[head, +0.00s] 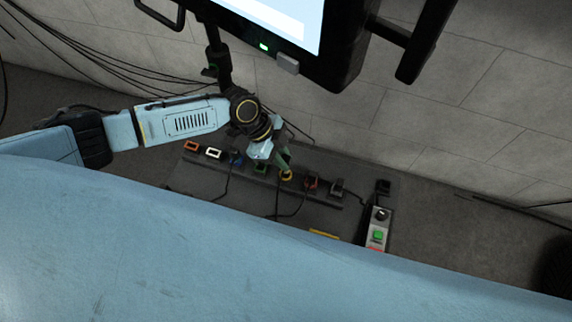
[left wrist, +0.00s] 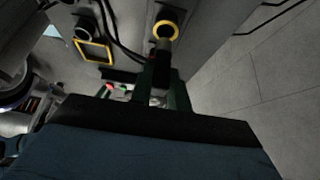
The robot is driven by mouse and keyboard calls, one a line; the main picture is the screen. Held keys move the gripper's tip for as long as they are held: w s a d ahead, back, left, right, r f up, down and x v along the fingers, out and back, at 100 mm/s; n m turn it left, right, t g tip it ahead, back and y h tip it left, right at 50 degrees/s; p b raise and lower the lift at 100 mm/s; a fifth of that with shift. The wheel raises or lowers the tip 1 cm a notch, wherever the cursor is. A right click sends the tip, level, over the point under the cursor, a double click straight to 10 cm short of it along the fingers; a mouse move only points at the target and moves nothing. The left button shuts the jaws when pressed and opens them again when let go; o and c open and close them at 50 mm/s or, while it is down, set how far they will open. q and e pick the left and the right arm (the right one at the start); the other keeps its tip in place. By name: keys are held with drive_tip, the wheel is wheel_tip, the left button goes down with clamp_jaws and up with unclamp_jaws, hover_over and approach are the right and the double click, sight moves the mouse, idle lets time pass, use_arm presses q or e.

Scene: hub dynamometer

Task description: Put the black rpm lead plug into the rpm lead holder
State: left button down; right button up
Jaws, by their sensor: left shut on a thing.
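My left gripper (head: 280,160) is over the row of coloured sockets in the head view, near the yellow-ringed one (head: 287,176). In the left wrist view its green fingers (left wrist: 163,84) are shut on a dark, plug-like piece (left wrist: 161,58), which looks like the black rpm lead plug. The piece points toward a yellow ring (left wrist: 166,28); I cannot tell whether they touch. Much of the held piece is hidden by the fingers and shadow. I cannot tell for sure which fitting is the rpm lead holder. My right gripper is not in view.
The dark strip also carries orange (head: 191,146), white (head: 213,153) and red-marked (head: 311,182) fittings, with loose cables in front. A control box with a green button (head: 378,236) stands at the right. A monitor (head: 285,35) hangs above, before a grey block wall.

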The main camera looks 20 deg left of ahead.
use_arm(q)
drive_tip(key=s+p, duration=0.5)
drive_tip(key=s, duration=0.2)
drive_tip(key=shift+s, duration=0.4)
idle(0.5)
drive_tip(key=d+p, duration=0.1)
drive_tip(key=d, duration=0.6)
drive_tip(key=shift+d, duration=0.15)
idle(0.8)
drive_tip(key=shift+s, duration=0.15)
drive_tip(key=s+p, duration=0.4)
drive_tip(key=s, duration=0.3)
drive_tip(key=shift+s+p, duration=0.35)
idle(0.6)
